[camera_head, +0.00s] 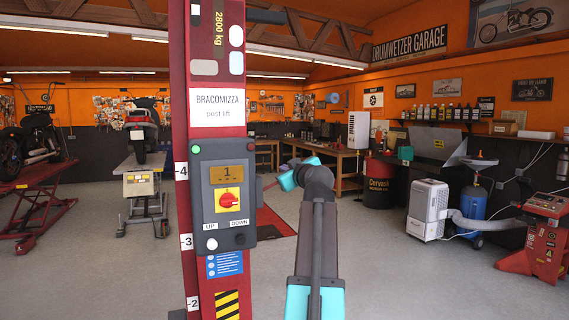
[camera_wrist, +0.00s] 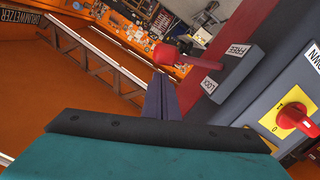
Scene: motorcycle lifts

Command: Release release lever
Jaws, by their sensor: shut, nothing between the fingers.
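The release lever (camera_wrist: 197,62) is a red rod with a round red knob in the wrist view. It sticks out of a dark grey plate (camera_wrist: 238,71) marked FREE and LOCK; its root lies between the two labels. My gripper (camera_wrist: 159,80) is shut and empty, its fingertips just below the knob in the picture. I cannot tell whether they touch it. In the head view my gripper (camera_head: 282,181) is at the right side of the red lift post (camera_head: 179,120), mostly hidden behind its own wrist.
A grey control box (camera_head: 223,160) with a red rotary switch (camera_head: 229,200) and UP and DOWN buttons is on the post. A motorcycle lift (camera_head: 40,178) stands at left.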

